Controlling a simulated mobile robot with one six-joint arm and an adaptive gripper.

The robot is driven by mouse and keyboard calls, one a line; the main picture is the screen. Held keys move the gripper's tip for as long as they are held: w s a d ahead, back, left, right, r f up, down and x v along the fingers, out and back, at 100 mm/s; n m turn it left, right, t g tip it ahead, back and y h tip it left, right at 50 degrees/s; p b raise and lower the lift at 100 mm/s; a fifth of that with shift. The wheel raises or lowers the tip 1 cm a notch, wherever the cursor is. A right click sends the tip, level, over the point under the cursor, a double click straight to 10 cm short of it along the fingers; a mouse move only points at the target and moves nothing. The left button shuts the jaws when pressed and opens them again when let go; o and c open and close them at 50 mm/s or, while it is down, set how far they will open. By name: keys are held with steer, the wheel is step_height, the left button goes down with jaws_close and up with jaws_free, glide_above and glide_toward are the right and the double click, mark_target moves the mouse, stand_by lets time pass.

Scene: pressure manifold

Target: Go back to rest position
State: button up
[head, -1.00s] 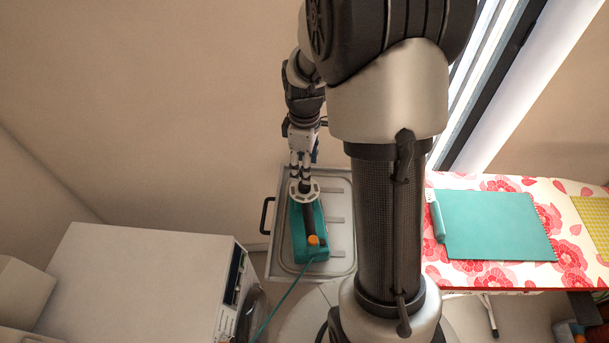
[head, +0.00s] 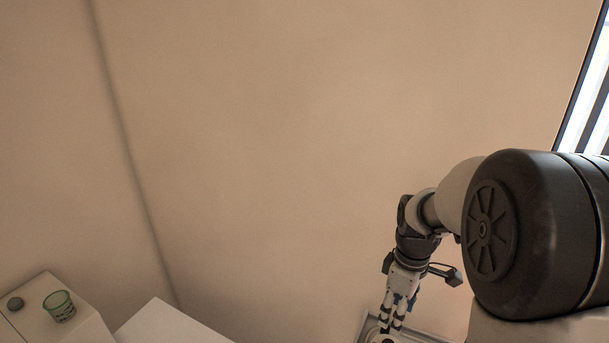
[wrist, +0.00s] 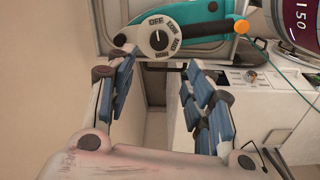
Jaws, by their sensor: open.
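My gripper (wrist: 158,75) is open and empty in the wrist view, its blue-padded fingers wide apart. Just beyond the fingertips is a round pale dial (wrist: 157,38) marked OFF, LOW, MED and HIGH, with a dark handle across it. The dial belongs to a teal device (wrist: 188,11), which has an orange knob (wrist: 241,26). Nothing is between the fingers, and they look apart from the dial. In the head view my gripper (head: 391,322) shows at the bottom edge, pointing down; most of the device is out of that view.
The metal tray's rim (head: 367,322) shows beneath my gripper. A round gauge (wrist: 295,18) shows at upper right.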

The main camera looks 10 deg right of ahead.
steer(key=s+a+r+m+t+b, duration=0.3)
steer(key=s+a+r+m+b, duration=0.1)
steer(key=s+a+r, duration=0.4)
steer(key=s+a+f+m+t+b, duration=0.1)
steer(key=s+a+f+m+b, duration=0.2)
steer(key=s, duration=0.8)
steer(key=shift+s+a+m+t, duration=0.3)
steer(key=shift+a+m, duration=0.35)
steer(key=shift+m, duration=0.25)
